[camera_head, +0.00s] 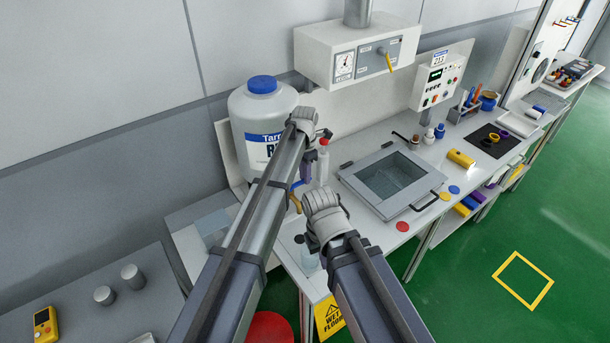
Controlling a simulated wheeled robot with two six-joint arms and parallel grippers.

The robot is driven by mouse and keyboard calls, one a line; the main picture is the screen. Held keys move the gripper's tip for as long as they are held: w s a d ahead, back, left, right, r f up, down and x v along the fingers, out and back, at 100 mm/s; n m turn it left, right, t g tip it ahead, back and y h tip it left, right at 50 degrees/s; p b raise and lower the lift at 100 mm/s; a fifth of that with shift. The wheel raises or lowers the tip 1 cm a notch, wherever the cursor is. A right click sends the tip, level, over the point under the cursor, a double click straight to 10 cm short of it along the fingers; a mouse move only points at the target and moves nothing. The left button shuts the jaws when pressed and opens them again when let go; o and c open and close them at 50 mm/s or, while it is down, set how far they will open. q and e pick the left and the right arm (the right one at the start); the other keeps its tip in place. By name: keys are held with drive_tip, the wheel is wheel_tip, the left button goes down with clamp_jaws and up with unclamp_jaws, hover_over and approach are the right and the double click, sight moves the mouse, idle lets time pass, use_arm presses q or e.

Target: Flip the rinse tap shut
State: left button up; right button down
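A large white carboy (262,105) with a blue cap and a blue-and-white label stands against the back wall. My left arm crosses in front of it. My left gripper (307,168) is beside the carboy's lower right side, pointing down, seen partly behind its own wrist; its finger opening is not clear. A small blue part (297,185) shows just below it, possibly the rinse tap's lever; its position cannot be made out. My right wrist (325,208) is in front and to the right, over the bench edge; its fingers are hidden.
A white-framed glass-lidded box (393,181) stands right of my grippers. A white bottle with a red top (323,160) stands close to the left gripper. A clear cup (310,262) is near the front edge. A yellow wet-floor sign (329,318) stands below.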

use_arm(q)
drive_tip(key=o, duration=0.4)
drive_tip(key=shift+o, duration=0.2)
drive_tip(key=shift+r, duration=0.1)
wheel_tip(320, 180, up, 8)
drive_tip(key=p, duration=0.7)
drive_tip(key=shift+p, duration=0.4)
drive_tip(key=shift+f, duration=0.2)
drive_tip(key=shift+a, duration=0.1)
